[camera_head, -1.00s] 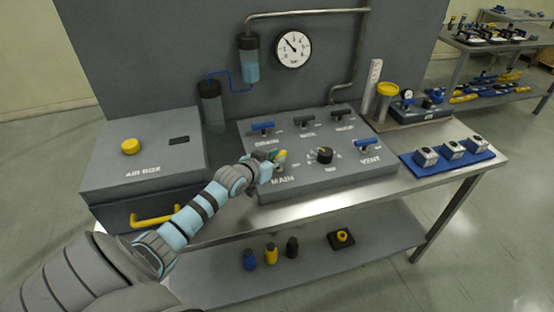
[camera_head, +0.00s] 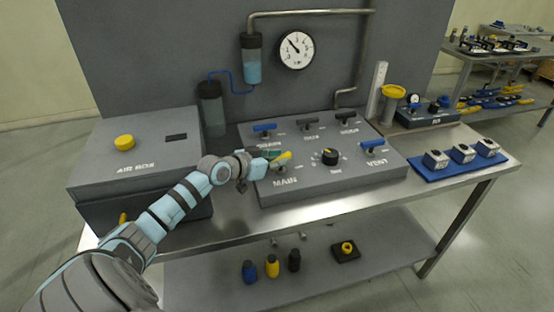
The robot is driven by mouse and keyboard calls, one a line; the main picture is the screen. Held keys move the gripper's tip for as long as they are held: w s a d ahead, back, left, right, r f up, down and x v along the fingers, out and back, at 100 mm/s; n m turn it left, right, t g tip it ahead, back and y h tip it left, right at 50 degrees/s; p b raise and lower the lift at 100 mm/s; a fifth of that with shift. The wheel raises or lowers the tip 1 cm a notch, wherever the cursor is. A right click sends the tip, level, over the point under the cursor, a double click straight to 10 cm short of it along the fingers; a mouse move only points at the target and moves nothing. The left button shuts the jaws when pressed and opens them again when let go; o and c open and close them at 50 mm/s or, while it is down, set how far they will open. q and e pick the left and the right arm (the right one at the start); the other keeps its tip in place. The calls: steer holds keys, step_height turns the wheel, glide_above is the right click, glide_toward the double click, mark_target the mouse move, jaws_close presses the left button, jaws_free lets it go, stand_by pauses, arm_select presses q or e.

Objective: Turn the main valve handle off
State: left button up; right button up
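The main valve handle (camera_head: 282,158) is a small yellow lever above the MAIN label, at the left front of the grey valve panel (camera_head: 350,182). It points toward the upper right in the picture. My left gripper (camera_head: 263,163) is at the handle's left end, very close to it. Its fingers are small and partly hidden, so I cannot tell whether they touch the handle or are shut. My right gripper is not in view.
The panel also carries a black knob (camera_head: 330,156), a blue vent lever (camera_head: 372,145) and several levers behind. A grey air box (camera_head: 135,155) stands at the left. A blue tray (camera_head: 440,170) lies at the right. The front table edge is clear.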

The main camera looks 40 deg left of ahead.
arm_select(q)
steer(key=shift+o, duration=0.8)
steer(key=shift+r, duration=0.1)
